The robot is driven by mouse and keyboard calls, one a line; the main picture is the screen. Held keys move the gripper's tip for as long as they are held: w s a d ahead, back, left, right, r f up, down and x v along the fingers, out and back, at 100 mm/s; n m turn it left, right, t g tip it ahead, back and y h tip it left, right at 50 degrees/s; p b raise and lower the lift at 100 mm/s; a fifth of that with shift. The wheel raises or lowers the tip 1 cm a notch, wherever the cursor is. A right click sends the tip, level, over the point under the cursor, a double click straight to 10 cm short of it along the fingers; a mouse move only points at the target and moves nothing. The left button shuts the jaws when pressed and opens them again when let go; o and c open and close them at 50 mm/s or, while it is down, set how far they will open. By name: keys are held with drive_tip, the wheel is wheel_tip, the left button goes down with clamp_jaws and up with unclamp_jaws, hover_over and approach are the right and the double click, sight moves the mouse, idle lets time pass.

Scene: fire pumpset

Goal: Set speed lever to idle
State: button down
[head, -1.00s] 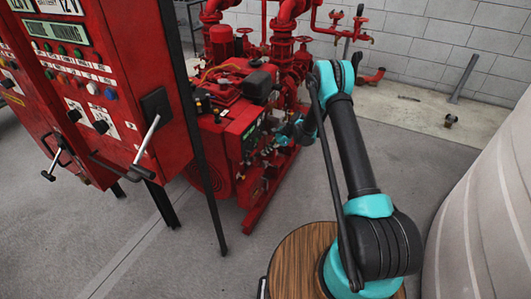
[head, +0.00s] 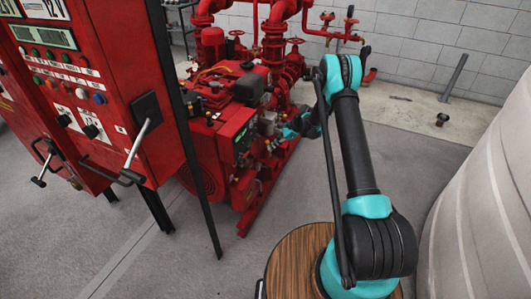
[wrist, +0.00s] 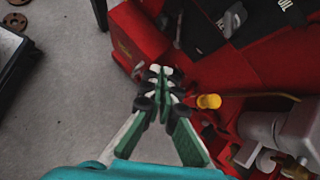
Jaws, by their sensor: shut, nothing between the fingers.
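The red pump engine (head: 228,130) stands beyond my arm in the head view, with a control panel on its side. My gripper (wrist: 161,74) is shut and empty in the wrist view, above or beside red engine parts. In the head view my gripper (head: 290,133) is small, close to the engine's right side. A red box (wrist: 138,42) with a dark part lies just past the fingertips. A yellow knob (wrist: 208,101) is right of the fingers. I cannot tell for sure which part is the speed lever, or whether the fingers touch anything.
A red control cabinet (head: 95,120) with handles stands at the left, its dark leg (head: 190,140) reaching the floor before the engine. A large pale tank (head: 485,210) is at the right. Grey floor is clear between cabinet and engine.

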drive_tip(key=v, duration=0.5)
drive_tip(key=shift+s+d+r, duration=0.15)
drive_tip(key=shift+d+r, duration=0.05)
drive_tip(key=shift+r, duration=0.15)
